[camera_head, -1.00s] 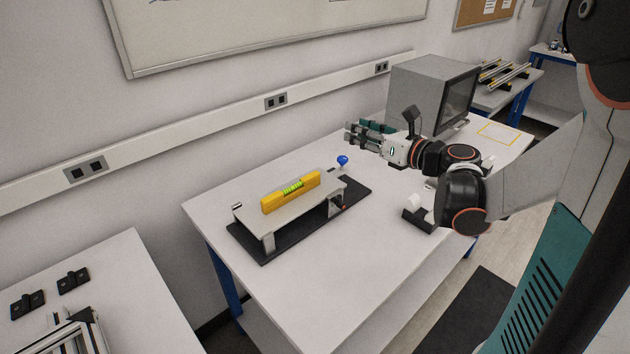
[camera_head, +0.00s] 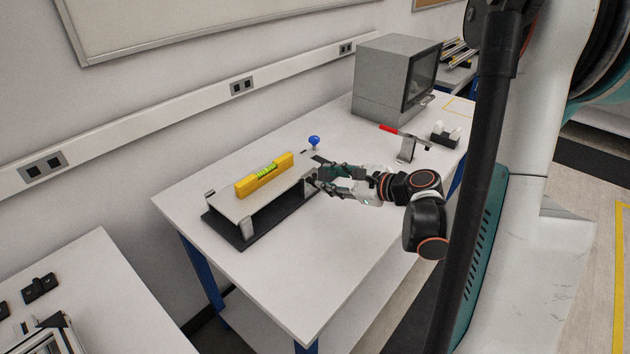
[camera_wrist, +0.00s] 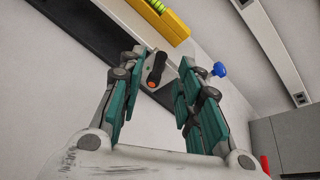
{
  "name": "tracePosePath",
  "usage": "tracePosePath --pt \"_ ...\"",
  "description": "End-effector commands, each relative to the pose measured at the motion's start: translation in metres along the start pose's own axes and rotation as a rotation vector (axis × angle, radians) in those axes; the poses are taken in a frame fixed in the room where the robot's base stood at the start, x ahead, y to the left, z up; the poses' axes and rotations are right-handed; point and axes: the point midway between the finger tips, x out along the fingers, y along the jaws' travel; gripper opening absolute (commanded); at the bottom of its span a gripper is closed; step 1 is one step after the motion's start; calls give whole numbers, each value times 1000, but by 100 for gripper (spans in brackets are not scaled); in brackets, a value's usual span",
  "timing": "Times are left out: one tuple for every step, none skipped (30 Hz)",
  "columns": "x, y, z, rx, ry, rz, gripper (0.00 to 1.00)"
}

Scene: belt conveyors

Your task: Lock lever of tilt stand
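The tilt stand (camera_head: 238,211) is a pale plate on a black base near the middle of the table. A yellow spirit level (camera_head: 248,187) lies on its plate and shows at the top of the wrist view (camera_wrist: 172,28). A black lever with an orange end (camera_wrist: 155,72) sits at the stand's right end. A blue knob (camera_head: 314,140) stands beyond that end; it also shows in the wrist view (camera_wrist: 219,69). My gripper (camera_head: 313,173) is at the stand's right end, open, with the lever between its teal-padded fingers (camera_wrist: 163,62). I cannot tell whether either finger touches it.
A red-handled device (camera_head: 406,150) and a black holder with white parts (camera_head: 444,138) stand to the right. A grey box-shaped machine (camera_head: 378,78) is at the back. The table's front (camera_head: 285,285) is clear. Another table (camera_head: 105,290) is at lower left.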

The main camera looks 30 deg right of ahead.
Motion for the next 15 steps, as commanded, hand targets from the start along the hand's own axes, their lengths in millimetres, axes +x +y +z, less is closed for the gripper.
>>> tracePosePath --pt "12 2 -1 -2 -2 3 32" --pt "17 2 -1 -2 -2 4 32" --pt "24 2 -1 -1 -1 2 32" --pt "29 2 -1 -1 -1 2 32" --pt "34 2 -1 -1 -1 3 32" --pt "39 1 -1 -1 -1 2 32" --pt "42 1 -1 -1 0 1 32" --pt "46 1 -1 -1 0 1 32" --pt "50 1 -1 -1 -1 2 32" --pt "52 1 0 0 0 1 32" --pt "54 0 -1 0 0 0 32" --pt "56 0 0 1 0 0 32" --pt "58 0 0 1 0 -1 32" --pt "59 0 0 1 0 -1 32" --pt "59 0 0 1 0 -1 32"
